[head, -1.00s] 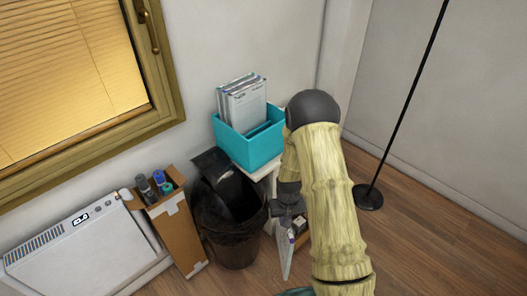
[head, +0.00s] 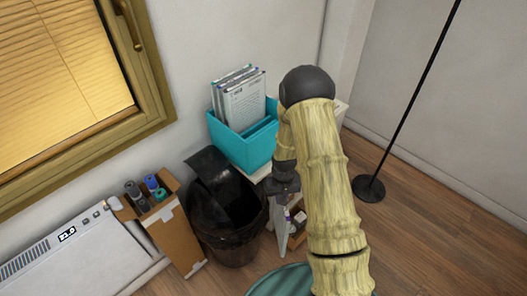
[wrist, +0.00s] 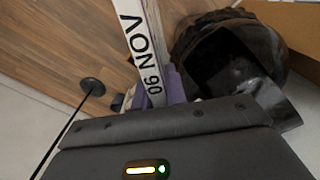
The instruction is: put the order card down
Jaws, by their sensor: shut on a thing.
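My gripper (head: 285,190) is shut on the order card (head: 283,230), a thin pale sheet hanging down from it to the right of the black bin. In the wrist view, a white strip of the card (wrist: 143,50) reads "06 NOV", with purple beside it. A teal box (head: 240,147) holding several upright printed cards (head: 240,98) stands behind and above my gripper, on a pale stand partly hidden by my arm.
A black bin (head: 235,243) with a tilted lid stands left of the card. Left of it are a cardboard box (head: 180,243) of rolls and a white heater (head: 85,262). A black pole with a round base (head: 369,189) stands right. A teal round thing (head: 280,282) is at the bottom.

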